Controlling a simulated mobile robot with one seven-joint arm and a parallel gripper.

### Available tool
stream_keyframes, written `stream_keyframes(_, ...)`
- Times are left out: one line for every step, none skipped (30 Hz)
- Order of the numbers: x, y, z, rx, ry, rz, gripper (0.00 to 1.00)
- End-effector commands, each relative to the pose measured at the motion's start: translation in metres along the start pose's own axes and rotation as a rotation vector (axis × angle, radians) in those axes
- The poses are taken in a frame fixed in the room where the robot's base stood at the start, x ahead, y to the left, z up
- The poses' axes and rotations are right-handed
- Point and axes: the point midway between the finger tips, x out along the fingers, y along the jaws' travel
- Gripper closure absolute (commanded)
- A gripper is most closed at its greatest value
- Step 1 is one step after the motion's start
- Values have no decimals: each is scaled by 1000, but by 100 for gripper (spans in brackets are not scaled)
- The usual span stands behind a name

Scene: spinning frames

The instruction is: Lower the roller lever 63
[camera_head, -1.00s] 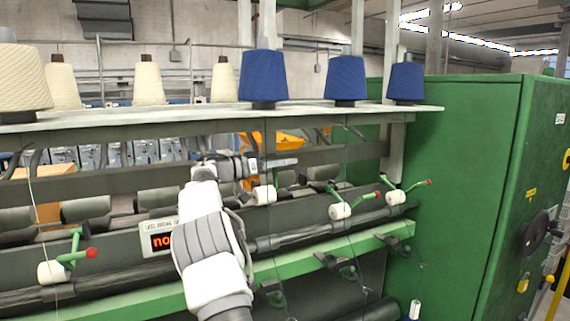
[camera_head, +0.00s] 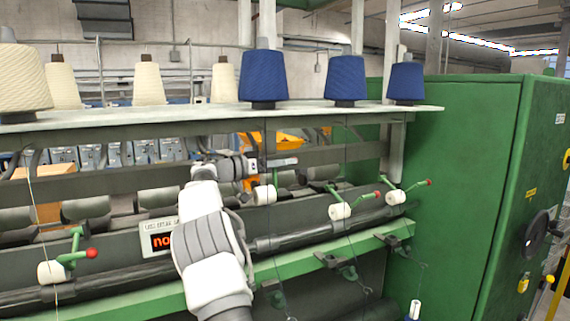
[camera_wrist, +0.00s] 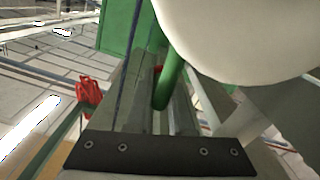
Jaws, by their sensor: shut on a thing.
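The roller lever at my gripper has a white roller (camera_head: 265,194) on the front of the machine. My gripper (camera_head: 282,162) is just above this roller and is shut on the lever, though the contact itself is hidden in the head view. In the wrist view the roller (camera_wrist: 240,35) fills the upper right, very close to the camera. The green lever bar (camera_wrist: 170,82) runs down beside it, with a bit of red behind it. I cannot read any number on the lever.
Two levers with red knobs stand to the right, with white rollers (camera_head: 340,210) and (camera_head: 395,197); another roller (camera_head: 51,272) is at the left. A shelf (camera_head: 200,118) with yarn cones runs above my gripper. A green cabinet (camera_head: 460,180) closes off the right side.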

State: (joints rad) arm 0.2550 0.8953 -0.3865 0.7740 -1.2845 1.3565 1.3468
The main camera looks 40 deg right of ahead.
Motion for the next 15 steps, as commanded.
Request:
stream_keyframes(0,0,0,-1,-1,-1,100)
stream_keyframes(0,0,0,-1,-1,-1,100)
stream_keyframes(0,0,0,-1,-1,-1,100)
stream_keyframes(0,0,0,-1,-1,-1,100)
stream_keyframes(0,0,0,-1,-1,-1,100)
stream_keyframes(0,0,0,-1,-1,-1,100)
stream_keyframes(0,0,0,-1,-1,-1,100)
stream_keyframes(0,0,1,0,-1,-1,100)
stream_keyframes(0,0,1,1,-1,-1,100)
stream_keyframes(0,0,2,3,-1,-1,100)
stream_keyframes(0,0,3,5,-1,-1,100)
stream_keyframes(0,0,4,9,-1,-1,100)
stream_keyframes(0,0,5,13,-1,-1,100)
stream_keyframes(0,1,6,17,-1,-1,100)
stream_keyframes(0,1,8,24,-1,-1,100)
